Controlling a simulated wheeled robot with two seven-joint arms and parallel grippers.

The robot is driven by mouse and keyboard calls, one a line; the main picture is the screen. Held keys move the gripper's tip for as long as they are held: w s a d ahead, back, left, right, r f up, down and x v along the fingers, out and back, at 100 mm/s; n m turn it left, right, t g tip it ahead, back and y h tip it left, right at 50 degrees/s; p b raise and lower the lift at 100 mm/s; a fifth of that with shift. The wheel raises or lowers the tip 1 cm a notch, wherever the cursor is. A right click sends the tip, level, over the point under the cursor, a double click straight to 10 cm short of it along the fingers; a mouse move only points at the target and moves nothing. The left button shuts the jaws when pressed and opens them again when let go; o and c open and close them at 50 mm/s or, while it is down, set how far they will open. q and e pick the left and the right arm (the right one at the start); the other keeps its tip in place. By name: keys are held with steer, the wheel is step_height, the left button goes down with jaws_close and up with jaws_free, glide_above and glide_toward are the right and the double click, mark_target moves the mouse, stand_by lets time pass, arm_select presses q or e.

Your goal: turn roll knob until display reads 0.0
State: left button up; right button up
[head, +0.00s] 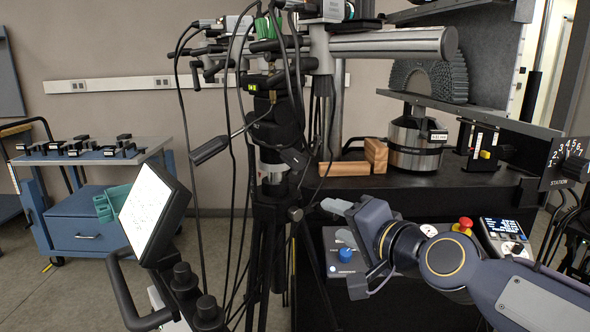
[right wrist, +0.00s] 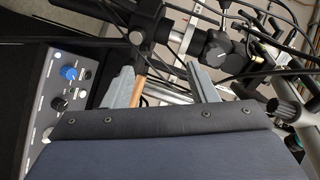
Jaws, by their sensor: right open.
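My right gripper (head: 340,222) is open and empty, pointing left toward the tripod. In the right wrist view its two grey fingers (right wrist: 166,90) stand apart, with nothing between their tips. Beyond them is a black lobed knob (right wrist: 222,50) on the tripod head (head: 278,118); I cannot read whether it is the roll knob. A small lit yellow-green readout (head: 253,86) is on the tripod head, too small to read. A tilted white screen (head: 150,205) stands at left; its text is unreadable. My left gripper is out of view.
A control box with a blue knob (head: 345,254) lies behind my right gripper; the knob also shows in the right wrist view (right wrist: 68,72). A red button (head: 465,224) and small display unit (head: 503,232) stand right. Cables (head: 236,120) hang around the tripod. A blue cart (head: 85,228) is at left.

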steer(key=s+d+f+n+g+h, duration=0.2)
steer(key=s+d+f+n+g, duration=0.3)
steer(key=s+f, duration=0.75)
steer(key=s+d+f+n+g+h, duration=0.1)
steer(key=s+d+f+g+h, duration=0.15)
steer(key=s+d+f, duration=0.7)
arm_select(q)
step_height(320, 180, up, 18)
steer(key=p, duration=1.8)
arm_select(e)
steer(key=s+a+r, duration=0.1)
steer(key=r, duration=0.7)
steer(key=s+a+r, duration=0.1)
steer(key=s+r, duration=0.1)
steer(key=r, duration=0.6)
steer(key=shift+s+a+r, duration=0.15)
steer(key=shift+a, duration=0.2)
